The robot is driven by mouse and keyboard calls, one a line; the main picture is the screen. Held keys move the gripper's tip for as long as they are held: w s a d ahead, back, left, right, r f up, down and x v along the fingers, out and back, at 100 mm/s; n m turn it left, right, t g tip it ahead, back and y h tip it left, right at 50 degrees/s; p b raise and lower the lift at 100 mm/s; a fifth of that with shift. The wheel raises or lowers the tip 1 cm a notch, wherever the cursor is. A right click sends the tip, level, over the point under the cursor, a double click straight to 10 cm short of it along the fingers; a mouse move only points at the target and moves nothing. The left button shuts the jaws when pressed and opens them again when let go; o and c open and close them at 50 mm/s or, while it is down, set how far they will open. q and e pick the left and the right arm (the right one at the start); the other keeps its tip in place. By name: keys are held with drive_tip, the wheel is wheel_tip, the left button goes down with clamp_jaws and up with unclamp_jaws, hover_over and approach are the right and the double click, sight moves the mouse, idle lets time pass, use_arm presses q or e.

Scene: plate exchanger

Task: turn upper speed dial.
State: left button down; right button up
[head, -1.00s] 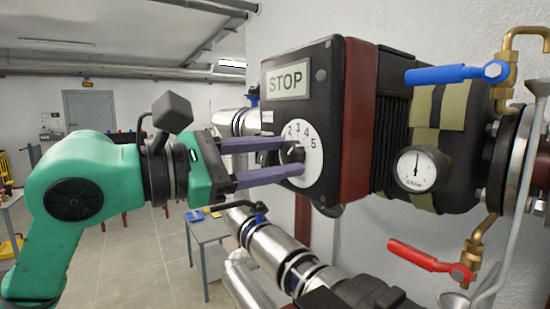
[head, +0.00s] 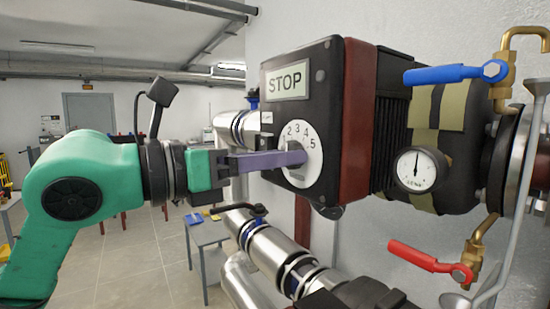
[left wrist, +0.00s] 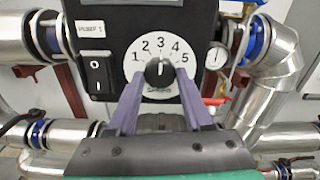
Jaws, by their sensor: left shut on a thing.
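The upper speed dial is a white round plate (head: 314,172) with numbers 1 to 5 on the front of a black box (head: 328,110). In the left wrist view its black knob (left wrist: 158,72) has its white mark pointing up, near 3. My left gripper (head: 301,158) has its purple fingers at the dial. The wrist view shows its fingertips (left wrist: 159,80) on the left and right sides of the knob, shut on it. In the head view the fingers overlap and hide most of the knob. My right gripper is not in view.
A STOP sign (head: 287,81) is above the dial. A black rocker switch (left wrist: 96,74) is left of it. A blue lever (head: 442,75), a pressure gauge (head: 416,170) and a red lever (head: 425,257) are at the right. Silver pipes (head: 265,240) run below.

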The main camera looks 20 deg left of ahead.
use_arm(q)
drive_tip(key=shift+r, duration=0.1)
idle(0.3)
drive_tip(key=shift+c, duration=1.6)
unclamp_jaws()
drive_tip(key=b+v, duration=0.6)
drive_tip(key=v, duration=0.8)
drive_tip(key=shift+s+a+b, duration=0.2)
drive_tip(key=shift+s+b, duration=0.05)
drive_tip(key=shift+b, duration=0.1)
